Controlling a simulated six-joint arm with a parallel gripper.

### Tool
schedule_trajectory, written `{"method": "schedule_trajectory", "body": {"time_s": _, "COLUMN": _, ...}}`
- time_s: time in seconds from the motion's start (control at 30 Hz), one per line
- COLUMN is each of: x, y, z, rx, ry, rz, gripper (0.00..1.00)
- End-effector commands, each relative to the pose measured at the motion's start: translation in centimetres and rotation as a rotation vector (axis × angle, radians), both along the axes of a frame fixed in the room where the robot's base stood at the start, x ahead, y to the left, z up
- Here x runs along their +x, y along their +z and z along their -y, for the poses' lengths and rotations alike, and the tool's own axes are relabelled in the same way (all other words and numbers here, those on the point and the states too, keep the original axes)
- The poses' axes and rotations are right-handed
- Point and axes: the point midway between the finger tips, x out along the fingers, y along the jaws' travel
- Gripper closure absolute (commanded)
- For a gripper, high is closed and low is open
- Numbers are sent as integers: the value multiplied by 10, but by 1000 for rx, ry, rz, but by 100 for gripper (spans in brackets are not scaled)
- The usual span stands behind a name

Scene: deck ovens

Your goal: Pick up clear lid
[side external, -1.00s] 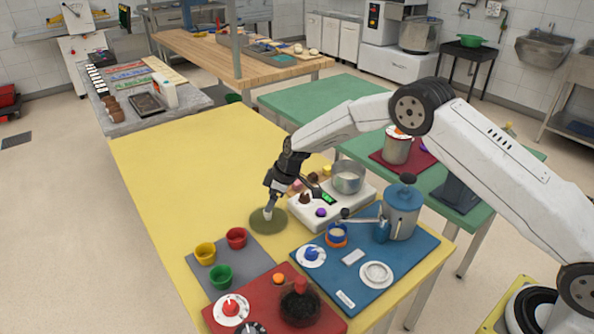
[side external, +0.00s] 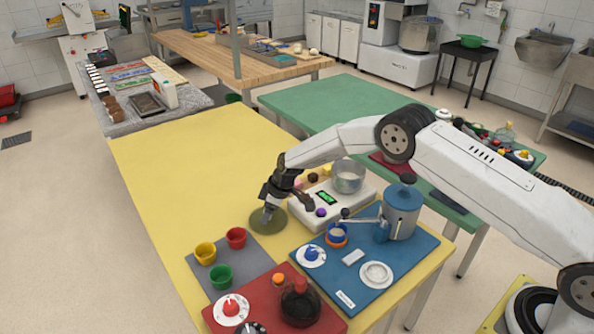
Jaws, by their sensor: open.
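A flat round disc (side external: 282,226) with a see-through olive look lies on the yellow table; it appears to be the clear lid. My gripper (side external: 267,217) points down over the middle of this disc, with its pale tips at or just above it. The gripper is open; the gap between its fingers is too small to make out. Whether the fingers stand around a knob cannot be told, as the gripper hides the disc's centre.
A white scale (side external: 311,213) with a metal pot (side external: 348,178) stands close on the right. A blue mat (side external: 332,278) with a blue-grey pot (side external: 402,213), a grey mat (side external: 243,262) with cups and a red mat (side external: 262,306) lie in front. The yellow table's left is clear.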

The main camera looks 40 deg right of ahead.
Motion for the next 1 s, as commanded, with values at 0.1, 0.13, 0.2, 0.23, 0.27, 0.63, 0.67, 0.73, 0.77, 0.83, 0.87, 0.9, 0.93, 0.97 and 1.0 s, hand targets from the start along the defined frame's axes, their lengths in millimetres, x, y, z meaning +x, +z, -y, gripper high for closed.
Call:
{"method": "schedule_trajectory", "body": {"time_s": 0.1, "x": 0, "y": 0, "z": 0, "rx": 0, "ry": 0, "rz": 0, "gripper": 25}}
{"method": "schedule_trajectory", "body": {"time_s": 0.13, "x": 0, "y": 0, "z": 0, "rx": 0, "ry": 0, "rz": 0, "gripper": 25}}
{"method": "schedule_trajectory", "body": {"time_s": 0.2, "x": 0, "y": 0, "z": 0, "rx": 0, "ry": 0, "rz": 0, "gripper": 25}}
{"method": "schedule_trajectory", "body": {"time_s": 0.23, "x": 0, "y": 0, "z": 0, "rx": 0, "ry": 0, "rz": 0, "gripper": 25}}
{"method": "schedule_trajectory", "body": {"time_s": 0.27, "x": 0, "y": 0, "z": 0, "rx": 0, "ry": 0, "rz": 0, "gripper": 25}}
{"method": "schedule_trajectory", "body": {"time_s": 0.63, "x": 0, "y": 0, "z": 0, "rx": 0, "ry": 0, "rz": 0, "gripper": 100}}
{"method": "schedule_trajectory", "body": {"time_s": 0.67, "x": 0, "y": 0, "z": 0, "rx": 0, "ry": 0, "rz": 0, "gripper": 100}}
{"method": "schedule_trajectory", "body": {"time_s": 0.73, "x": 0, "y": 0, "z": 0, "rx": 0, "ry": 0, "rz": 0, "gripper": 100}}
{"method": "schedule_trajectory", "body": {"time_s": 0.77, "x": 0, "y": 0, "z": 0, "rx": 0, "ry": 0, "rz": 0, "gripper": 100}}
{"method": "schedule_trajectory", "body": {"time_s": 0.83, "x": 0, "y": 0, "z": 0, "rx": 0, "ry": 0, "rz": 0, "gripper": 100}}
{"method": "schedule_trajectory", "body": {"time_s": 0.87, "x": 0, "y": 1, "z": 0, "rx": 0, "ry": 0, "rz": 0, "gripper": 100}}
{"method": "schedule_trajectory", "body": {"time_s": 0.9, "x": 0, "y": 1, "z": 0, "rx": 0, "ry": 0, "rz": 0, "gripper": 100}}
{"method": "schedule_trajectory", "body": {"time_s": 0.93, "x": 0, "y": 1, "z": 0, "rx": 0, "ry": 0, "rz": 0, "gripper": 100}}
{"method": "schedule_trajectory", "body": {"time_s": 0.97, "x": 0, "y": 2, "z": 0, "rx": 0, "ry": 0, "rz": 0, "gripper": 100}}
{"method": "schedule_trajectory", "body": {"time_s": 1.0, "x": 0, "y": 3, "z": 0, "rx": 0, "ry": 0, "rz": 0, "gripper": 100}}
